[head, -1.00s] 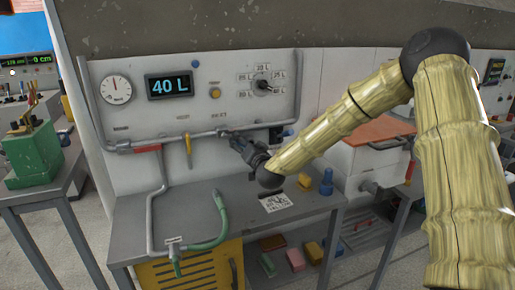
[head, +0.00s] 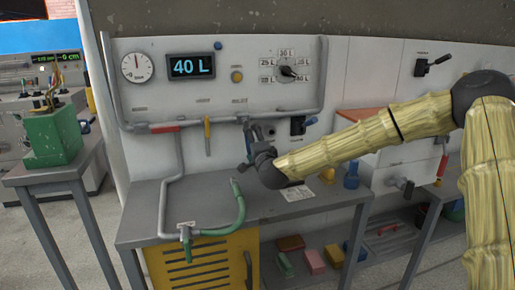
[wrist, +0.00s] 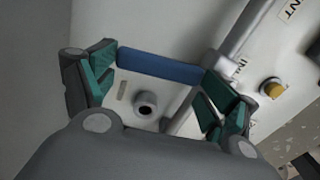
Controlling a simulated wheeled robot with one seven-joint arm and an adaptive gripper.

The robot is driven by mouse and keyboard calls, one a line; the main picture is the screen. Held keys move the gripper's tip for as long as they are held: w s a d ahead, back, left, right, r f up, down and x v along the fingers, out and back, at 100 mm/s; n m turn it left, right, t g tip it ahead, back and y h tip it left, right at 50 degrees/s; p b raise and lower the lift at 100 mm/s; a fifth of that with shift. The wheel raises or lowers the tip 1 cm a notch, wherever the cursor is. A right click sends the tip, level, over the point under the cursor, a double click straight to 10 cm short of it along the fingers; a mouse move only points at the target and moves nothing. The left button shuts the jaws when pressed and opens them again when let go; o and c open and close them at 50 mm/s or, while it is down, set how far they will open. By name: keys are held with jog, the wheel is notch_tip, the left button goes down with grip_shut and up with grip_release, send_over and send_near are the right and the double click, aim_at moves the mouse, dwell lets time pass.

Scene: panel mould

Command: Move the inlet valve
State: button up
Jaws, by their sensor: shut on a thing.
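The inlet valve's blue handle (wrist: 160,66) spans between my fingertips in the wrist view. My gripper (wrist: 160,75) is shut on it, with one finger at each end. In the head view my gripper (head: 248,130) is at the pipe below the panel's INLET label, fingers pointing up. It hides most of the valve there, so the handle's angle is hard to tell. In the wrist view the INLET label (wrist: 238,70) is right of the handle, and a grey round stub (wrist: 147,103) shows between the fingers.
A yellow handle (head: 207,135) and a red handle (head: 165,129) sit on the same pipe to the left. The display (head: 191,66) reads 40 L. A green hose (head: 238,205) lies over the bench's front. A black switch (head: 298,126) is close on the right.

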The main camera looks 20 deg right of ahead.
jog(key=shift+w+a+r+m+b, duration=0.15)
jog(key=shift+a+m+b, duration=0.3)
jog(key=shift+m, duration=0.25)
jog(key=o, duration=1.3)
jog(key=shift+w, duration=0.15)
jog(key=s, duration=1.2)
jog(key=shift+a+f, duration=0.25)
jog(key=shift+a, duration=0.15)
